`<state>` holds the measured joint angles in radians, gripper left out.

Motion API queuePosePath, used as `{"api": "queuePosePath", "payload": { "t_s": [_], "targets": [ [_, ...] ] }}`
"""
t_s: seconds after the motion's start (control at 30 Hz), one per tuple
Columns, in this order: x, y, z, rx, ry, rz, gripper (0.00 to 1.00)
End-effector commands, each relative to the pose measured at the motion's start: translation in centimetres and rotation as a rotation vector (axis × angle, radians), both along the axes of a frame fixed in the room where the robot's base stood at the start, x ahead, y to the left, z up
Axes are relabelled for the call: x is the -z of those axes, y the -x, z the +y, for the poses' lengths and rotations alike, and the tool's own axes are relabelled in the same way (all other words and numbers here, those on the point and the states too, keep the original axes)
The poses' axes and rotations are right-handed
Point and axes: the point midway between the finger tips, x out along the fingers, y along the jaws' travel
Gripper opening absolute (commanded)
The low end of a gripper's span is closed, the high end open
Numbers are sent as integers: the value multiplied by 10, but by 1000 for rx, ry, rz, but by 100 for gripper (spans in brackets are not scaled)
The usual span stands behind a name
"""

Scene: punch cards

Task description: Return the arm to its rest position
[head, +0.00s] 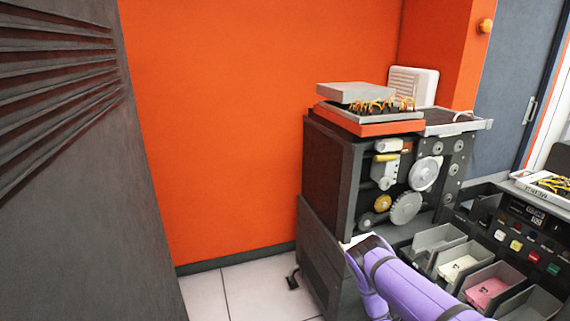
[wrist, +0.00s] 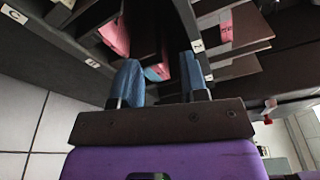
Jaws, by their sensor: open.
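My purple arm (head: 400,283) reaches in from the bottom right in the head view, in front of the dark machine. My gripper does not show clearly there. In the wrist view my gripper (wrist: 160,80) shows two blue fingers standing apart, with a clear gap and nothing held between them. The fingers point toward dark slots that hold pink cards (wrist: 115,35). I cannot tell whether the fingertips touch anything.
A dark machine (head: 325,165) with gears stands against the orange wall (head: 240,120). Open trays, one with pink cards (head: 487,292), lie right of my arm. A grey louvered panel (head: 80,180) stands at left. Tiled floor (head: 235,290) is bare between panel and machine.

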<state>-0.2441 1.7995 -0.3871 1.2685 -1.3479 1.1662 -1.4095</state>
Motion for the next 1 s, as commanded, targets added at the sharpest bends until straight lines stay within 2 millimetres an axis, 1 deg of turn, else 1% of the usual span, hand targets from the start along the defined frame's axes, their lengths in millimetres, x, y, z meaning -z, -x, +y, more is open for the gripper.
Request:
{"api": "queuePosePath", "payload": {
  "t_s": [0.03,0.07,0.2,0.27,0.3,0.47,0.5,0.57,0.7,0.77,0.8,1.0],
  "targets": [
    [-18,-8,2,29,-18,-45,40],
    [-28,-12,3,47,-31,-74,40],
    [-79,-27,7,143,-90,-217,40],
    [-100,-32,10,185,-117,-279,40],
    [-115,-35,11,212,-133,-320,40],
    [-172,-42,18,321,-202,-481,40],
    [-186,-43,20,348,-219,-521,40],
    [-207,-44,23,389,-243,-581,40],
    [-257,-42,29,484,-300,-719,40],
    [-277,-40,33,525,-325,-777,40],
    [-291,-38,35,552,-341,-816,40],
    [-358,-25,47,689,-419,-1003,40]
  ]
}}
